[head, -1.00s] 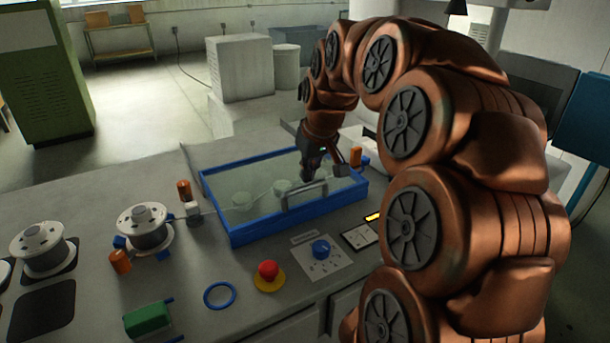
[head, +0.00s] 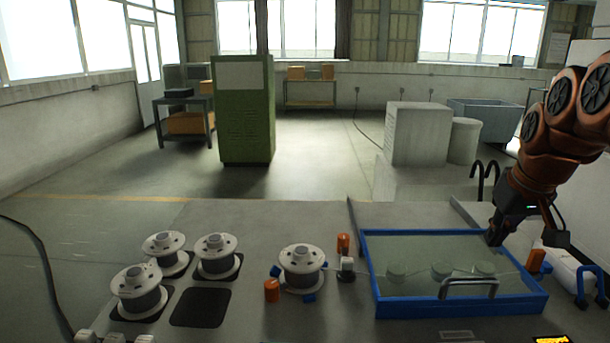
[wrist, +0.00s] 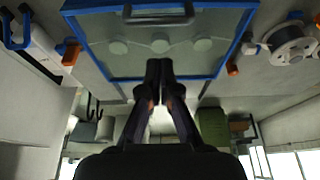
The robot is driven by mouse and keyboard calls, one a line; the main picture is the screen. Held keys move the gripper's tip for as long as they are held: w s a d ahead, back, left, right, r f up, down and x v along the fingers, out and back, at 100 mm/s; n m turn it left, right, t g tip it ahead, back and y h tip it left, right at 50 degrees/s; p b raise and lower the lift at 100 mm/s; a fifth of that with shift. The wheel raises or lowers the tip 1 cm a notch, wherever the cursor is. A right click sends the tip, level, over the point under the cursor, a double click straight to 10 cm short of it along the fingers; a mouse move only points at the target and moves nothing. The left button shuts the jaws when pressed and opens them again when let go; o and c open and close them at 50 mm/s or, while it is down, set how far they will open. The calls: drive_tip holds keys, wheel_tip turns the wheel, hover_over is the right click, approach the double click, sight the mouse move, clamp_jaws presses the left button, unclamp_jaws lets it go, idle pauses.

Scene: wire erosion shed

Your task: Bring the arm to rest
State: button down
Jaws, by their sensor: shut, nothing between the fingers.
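My gripper (head: 495,236) hangs at the end of my copper-coloured arm on the right side of the head view. It is over the back right part of the blue-framed tank (head: 455,313). In the wrist view my gripper (wrist: 160,66) has its two dark fingers together, with nothing between them. The tank's blue frame (wrist: 135,78) and grey handle (wrist: 158,18) show beyond the fingertips. I cannot tell how high the fingertips are above the tank's cover.
A spool (head: 302,268) stands left of the tank between orange posts. Several more spools (head: 217,254) stand farther left, beside an empty dark pad (head: 200,307). A white bottle-like object (head: 566,268) and blue hooks (head: 590,288) are right of the tank. A green cabinet (head: 243,110) stands behind.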

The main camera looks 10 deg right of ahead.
drive_tip(key=s+a+f+n+g+p, duration=0.1)
drive_tip(key=s+a+f, duration=0.25)
drive_tip(key=a, duration=0.45)
drive_tip(key=s+a+f+n+g+p, duration=0.1)
drive_tip(key=s+a+f+g+p, duration=0.2)
drive_tip(key=a, duration=0.4)
drive_tip(key=s+a+f, duration=0.2)
drive_tip(key=s+f, duration=0.1)
drive_tip(key=s, duration=0.2)
drive_tip(key=s+a+f+g, duration=0.1)
drive_tip(key=s+a+f, duration=0.2)
drive_tip(key=s, duration=0.2)
drive_tip(key=s+a+f+p, duration=0.1)
drive_tip(key=s+a+f, duration=0.1)
drive_tip(key=s, duration=0.3)
drive_tip(key=shift+s+a+f+g+y, duration=0.3)
drive_tip(key=shift+s+f+g, duration=0.1)
drive_tip(key=shift+f, duration=0.35)
drive_tip(key=shift+d, duration=0.1)
